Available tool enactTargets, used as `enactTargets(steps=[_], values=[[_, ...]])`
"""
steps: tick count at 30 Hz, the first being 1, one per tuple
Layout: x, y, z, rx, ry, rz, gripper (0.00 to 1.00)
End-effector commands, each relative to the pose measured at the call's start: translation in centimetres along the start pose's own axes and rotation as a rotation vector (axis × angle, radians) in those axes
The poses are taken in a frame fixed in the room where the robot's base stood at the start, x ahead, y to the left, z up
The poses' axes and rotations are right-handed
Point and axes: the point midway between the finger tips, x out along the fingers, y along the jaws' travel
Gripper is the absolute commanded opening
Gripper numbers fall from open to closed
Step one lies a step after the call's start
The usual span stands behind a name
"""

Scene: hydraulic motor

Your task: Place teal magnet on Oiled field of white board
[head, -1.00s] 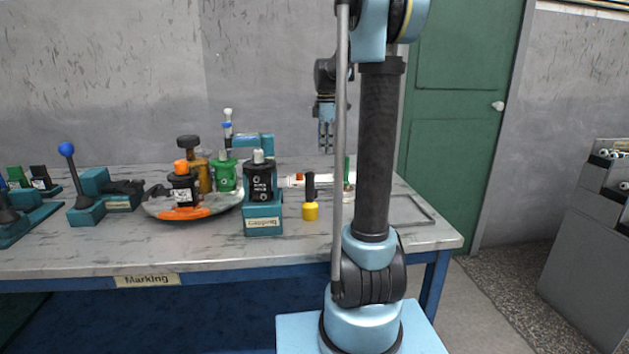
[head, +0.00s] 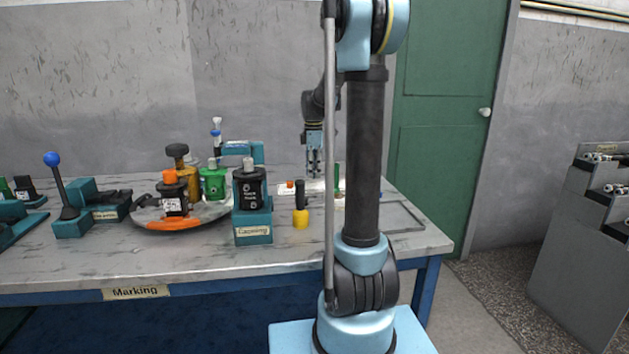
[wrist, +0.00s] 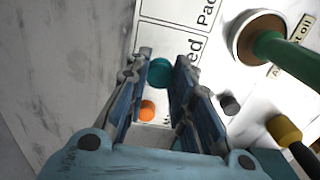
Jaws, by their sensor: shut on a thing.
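The teal magnet (wrist: 160,72) is a small round disc between my fingertips in the wrist view. My gripper (wrist: 158,80) is shut on it, just over the white board (wrist: 150,38). My gripper (head: 314,172) also shows in the head view, pointing down at the back of the table, where the magnet cannot be made out. The board has black-lined fields. One label by the magnet ends in "ed", the rest hidden by a finger; another begins "Pac". Whether the magnet touches the board is unclear.
An orange magnet (wrist: 147,110) lies on the board close to my left finger. A green-handled stamp (wrist: 260,38) stands right of the board. A yellow-and-black tool (head: 300,212) stands nearer the table's front. A black bottle on a teal stand (head: 252,205) is further left.

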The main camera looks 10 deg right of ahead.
Motion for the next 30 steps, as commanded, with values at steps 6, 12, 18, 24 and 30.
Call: enactTargets(steps=[6,12,18,24,30], values=[[2.8,0.0,0.0,0.0,0.0,0.0,0.1],[3.3,0.0,0.1,0.001,0.0,0.0,0.1],[3.4,0.0,0.1,0.002,0.0,0.0,0.1],[3.4,0.0,0.2,0.003,0.0,0.0,0.42],[3.4,0.0,0.2,0.003,0.0,0.0,0.42]])
